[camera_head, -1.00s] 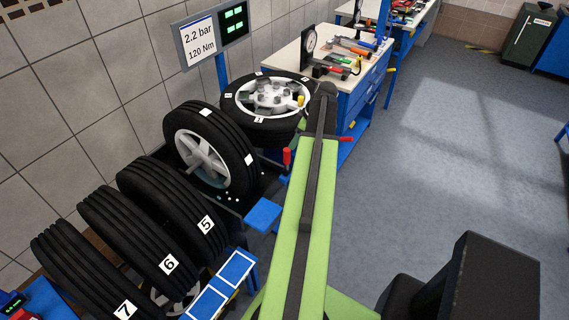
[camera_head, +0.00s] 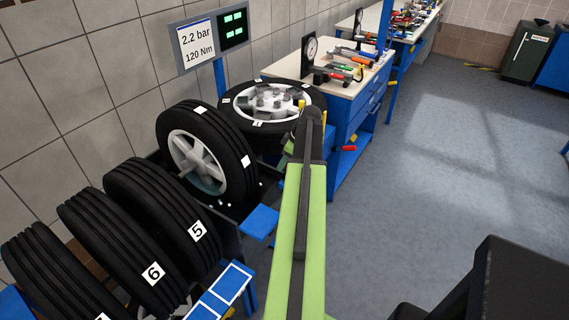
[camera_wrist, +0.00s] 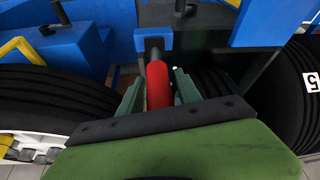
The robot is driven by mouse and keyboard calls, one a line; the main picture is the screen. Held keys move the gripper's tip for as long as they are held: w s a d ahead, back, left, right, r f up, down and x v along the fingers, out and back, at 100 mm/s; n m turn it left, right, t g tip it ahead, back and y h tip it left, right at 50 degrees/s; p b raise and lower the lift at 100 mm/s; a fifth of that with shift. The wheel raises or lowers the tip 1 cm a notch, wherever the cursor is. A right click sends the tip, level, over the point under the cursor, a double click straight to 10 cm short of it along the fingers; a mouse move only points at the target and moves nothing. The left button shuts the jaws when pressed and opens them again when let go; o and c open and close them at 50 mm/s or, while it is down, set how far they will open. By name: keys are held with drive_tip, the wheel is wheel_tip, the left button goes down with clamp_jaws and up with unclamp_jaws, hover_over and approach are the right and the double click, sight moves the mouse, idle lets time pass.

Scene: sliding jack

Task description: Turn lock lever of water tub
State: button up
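A red lever (camera_wrist: 157,84) on a grey shaft sticks out from a blue bracket in the wrist view. My gripper (camera_wrist: 158,78) has its two grey-green fingers on either side of this lever, with narrow dark gaps beside it. It looks open around the lever; contact is hard to judge. In the head view the dark water tub (camera_head: 229,218) holds an upright wheel (camera_head: 205,155). My gripper and the lever are hidden there behind my green arm.
A flat-lying wheel (camera_head: 271,104) is behind the tub. Numbered tyres (camera_head: 165,215) stand at the left. A blue tool bench (camera_head: 352,104) is beyond my arm, with another red handle (camera_head: 349,148) near it. Open floor (camera_head: 450,180) lies to the right.

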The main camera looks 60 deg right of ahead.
clamp_jaws()
idle(1.2)
